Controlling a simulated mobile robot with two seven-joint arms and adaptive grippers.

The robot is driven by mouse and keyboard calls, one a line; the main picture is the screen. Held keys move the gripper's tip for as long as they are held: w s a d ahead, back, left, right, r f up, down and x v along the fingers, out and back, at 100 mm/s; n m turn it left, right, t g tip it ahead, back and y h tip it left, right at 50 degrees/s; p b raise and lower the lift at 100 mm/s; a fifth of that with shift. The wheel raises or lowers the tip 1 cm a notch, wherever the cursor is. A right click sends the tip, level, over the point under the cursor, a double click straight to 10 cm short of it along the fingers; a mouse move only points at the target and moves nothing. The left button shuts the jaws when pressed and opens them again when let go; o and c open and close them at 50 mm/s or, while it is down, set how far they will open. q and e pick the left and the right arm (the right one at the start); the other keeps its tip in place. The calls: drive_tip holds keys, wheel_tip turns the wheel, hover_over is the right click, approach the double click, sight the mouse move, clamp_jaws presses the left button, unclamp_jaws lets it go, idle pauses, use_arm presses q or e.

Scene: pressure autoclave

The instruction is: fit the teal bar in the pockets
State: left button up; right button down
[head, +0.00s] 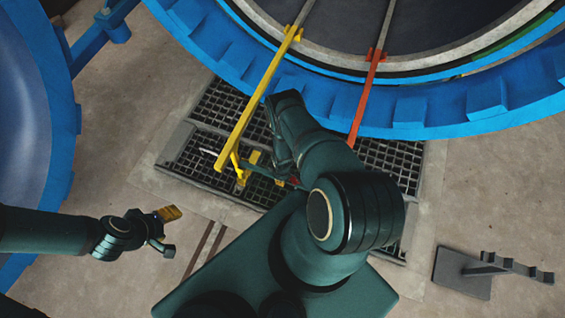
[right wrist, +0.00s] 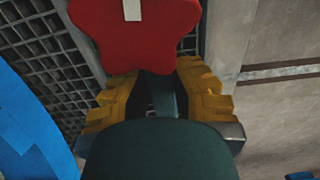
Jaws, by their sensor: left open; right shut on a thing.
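The teal bar (head: 270,174) is a thin dark strip in the head view, near the free end of the yellow rail (head: 258,95), above the floor grating. My right gripper (head: 248,168) is there, partly hidden by its own arm. In the right wrist view its yellow fingers (right wrist: 162,100) are shut on the bar, which shows as a dark piece between them (right wrist: 163,88). A red star-shaped knob (right wrist: 135,35) with a white strip lies just beyond the fingers. I cannot make out the pockets or whether the bar touches them. My left gripper (head: 169,230) is open and empty, far left of the bar.
The blue vessel ring (head: 410,110) fills the top right. The yellow rail and an orange-red rail (head: 367,95) reach out from it over the grating (head: 190,165). A blue door (head: 60,130) stands at left. A grey stand (head: 465,272) with a notched arm sits at bottom right.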

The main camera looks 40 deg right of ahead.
drive_tip(key=shift+f, duration=0.9)
drive_tip(key=c, duration=0.9)
unclamp_jaws()
drive_tip(key=shift+r, duration=0.1)
wheel_tip(320, 180, up, 12)
drive_tip(key=shift+f, duration=0.1)
